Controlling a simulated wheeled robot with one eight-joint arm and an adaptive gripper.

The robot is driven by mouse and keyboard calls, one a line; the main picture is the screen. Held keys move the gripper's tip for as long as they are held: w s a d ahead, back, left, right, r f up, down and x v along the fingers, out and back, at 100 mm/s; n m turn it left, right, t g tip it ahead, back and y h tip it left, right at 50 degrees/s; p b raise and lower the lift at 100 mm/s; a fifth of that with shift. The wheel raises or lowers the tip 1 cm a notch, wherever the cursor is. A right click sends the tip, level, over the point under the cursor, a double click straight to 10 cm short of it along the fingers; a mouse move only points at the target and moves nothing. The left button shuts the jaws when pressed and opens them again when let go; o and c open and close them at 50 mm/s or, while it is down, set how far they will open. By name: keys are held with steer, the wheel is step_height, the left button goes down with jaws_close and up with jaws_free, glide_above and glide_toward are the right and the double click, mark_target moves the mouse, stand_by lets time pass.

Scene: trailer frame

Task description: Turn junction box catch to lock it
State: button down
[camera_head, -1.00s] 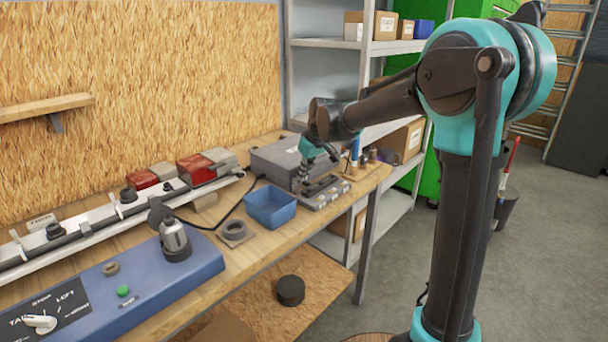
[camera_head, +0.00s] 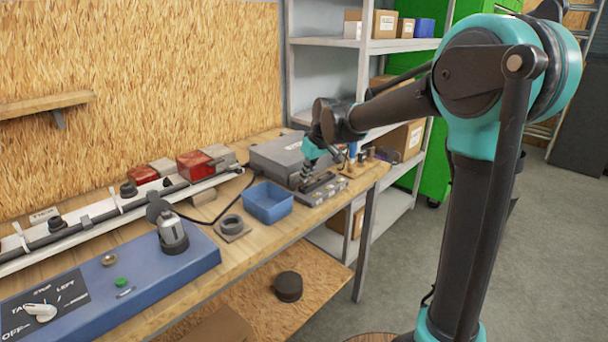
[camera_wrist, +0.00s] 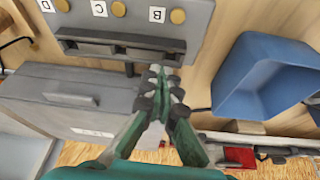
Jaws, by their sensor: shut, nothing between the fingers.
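A grey box (camera_head: 282,152), which I take to be the junction box, sits at the back right of the workbench. In the wrist view the box (camera_wrist: 95,118) fills the left, with a white label and a raised grey part (camera_wrist: 75,99) near its edge; I cannot tell whether that part is the catch. My gripper (camera_head: 305,183) is over the bench in front of the box. In the wrist view my gripper (camera_wrist: 164,73) is shut and empty, beside the box's right end and close to a grey block (camera_wrist: 140,22). Contact cannot be told.
The grey block has round brass-coloured knobs and letter labels. A blue tray (camera_head: 268,203) stands left of my gripper. Shelves (camera_head: 385,46) stand behind.

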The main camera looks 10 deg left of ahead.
steer(key=d+v, duration=0.1)
steer(key=v, duration=0.9)
steer(key=s+d+f+m+t+h, duration=0.1)
steer(key=s+d+f+m+h, duration=0.2)
steer(key=s+d+f+m, duration=0.6)
steer(key=s+d+f, duration=1.4)
steer(key=s+f, duration=0.1)
steer(key=shift+d+f, duration=0.25)
steer(key=shift+d, duration=0.05)
